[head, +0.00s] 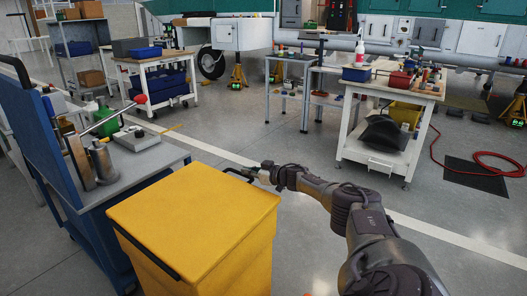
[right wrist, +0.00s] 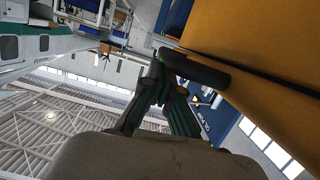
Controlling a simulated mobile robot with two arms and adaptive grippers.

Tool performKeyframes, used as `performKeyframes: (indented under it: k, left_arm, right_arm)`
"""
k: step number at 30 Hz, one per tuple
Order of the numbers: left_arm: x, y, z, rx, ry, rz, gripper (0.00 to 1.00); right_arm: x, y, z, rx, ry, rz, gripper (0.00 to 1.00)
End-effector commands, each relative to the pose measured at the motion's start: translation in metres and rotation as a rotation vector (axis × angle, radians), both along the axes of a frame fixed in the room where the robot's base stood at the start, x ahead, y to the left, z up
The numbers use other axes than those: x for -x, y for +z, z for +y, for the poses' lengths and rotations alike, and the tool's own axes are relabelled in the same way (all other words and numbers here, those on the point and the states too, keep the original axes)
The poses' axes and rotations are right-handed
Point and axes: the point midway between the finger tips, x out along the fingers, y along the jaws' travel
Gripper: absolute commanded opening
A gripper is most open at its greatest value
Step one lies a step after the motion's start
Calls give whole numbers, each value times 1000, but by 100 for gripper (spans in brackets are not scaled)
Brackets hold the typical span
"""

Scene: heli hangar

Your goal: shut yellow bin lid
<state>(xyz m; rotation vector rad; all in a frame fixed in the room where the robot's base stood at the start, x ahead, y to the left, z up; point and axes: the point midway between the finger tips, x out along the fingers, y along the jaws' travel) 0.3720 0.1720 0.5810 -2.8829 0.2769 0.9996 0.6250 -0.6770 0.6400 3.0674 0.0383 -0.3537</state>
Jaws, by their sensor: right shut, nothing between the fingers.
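The yellow bin (head: 265,262) stands in the front centre of the head view. Its flat yellow lid (head: 195,220) lies over the top and looks nearly level; I cannot tell whether it is fully seated. In the right wrist view, a thin dark line runs across the yellow surface (right wrist: 250,35). A black handle (right wrist: 198,70) sticks out by the yellow surface there. My right gripper (head: 258,173) is at the bin's far right corner, shut and empty. Its fingers (right wrist: 160,82) are close beside the black handle; contact is unclear. My left gripper is not in view.
A blue workbench (head: 165,157) with tools stands close left of the bin. A white cart (head: 388,155) with tools stands back right, and a red hose (head: 490,165) lies on the floor. Floor is free behind the bin and to its right.

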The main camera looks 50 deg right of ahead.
Motion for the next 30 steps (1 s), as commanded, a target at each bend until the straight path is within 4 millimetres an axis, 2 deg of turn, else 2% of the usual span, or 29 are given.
performKeyframes:
  k: [1,15,24,30]
  left_arm:
    - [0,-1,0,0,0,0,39]
    - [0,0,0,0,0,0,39]
    - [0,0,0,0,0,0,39]
    - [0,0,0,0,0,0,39]
  right_arm:
    - [11,-11,0,12,3,28,0]
    - [70,13,0,6,2,13,0]
    - [95,23,-1,6,1,7,0]
    - [102,27,0,6,1,2,0]
